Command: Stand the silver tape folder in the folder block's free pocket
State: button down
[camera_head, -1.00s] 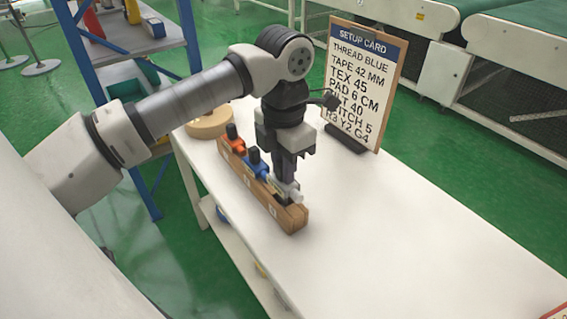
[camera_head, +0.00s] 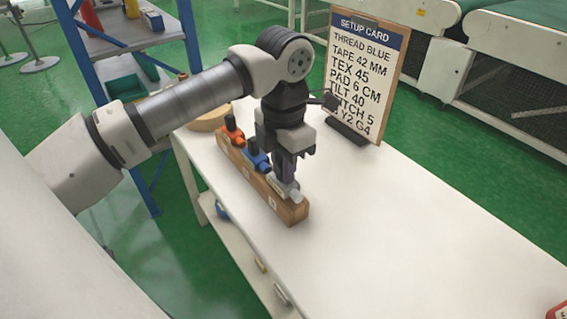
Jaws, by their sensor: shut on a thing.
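The wooden folder block (camera_head: 292,213) lies along the left edge of the white table. An orange folder (camera_head: 233,131) stands at its far end and a blue folder (camera_head: 256,158) stands in front of that one. My gripper (camera_head: 287,180) points down over the near part of the block and is shut on the silver tape folder (camera_head: 293,191). The silver folder is low, at the block's top, just in front of the blue one. My fingers hide part of it, and I cannot tell how deep it sits in the pocket.
A setup card on a stand (camera_head: 361,80) stands behind my gripper to the right. A round tan object (camera_head: 209,120) lies at the table's far left corner. A blue shelf rack (camera_head: 150,40) stands beyond.

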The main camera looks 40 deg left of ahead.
jog(key=shift+f+b, duration=0.45)
jog(key=shift+f, duration=0.15)
jog(key=c, duration=1.2)
grip_release()
jog(key=shift+r, duration=0.1)
notch_tip(320, 180, up, 14)
jog(key=p, duration=0.1)
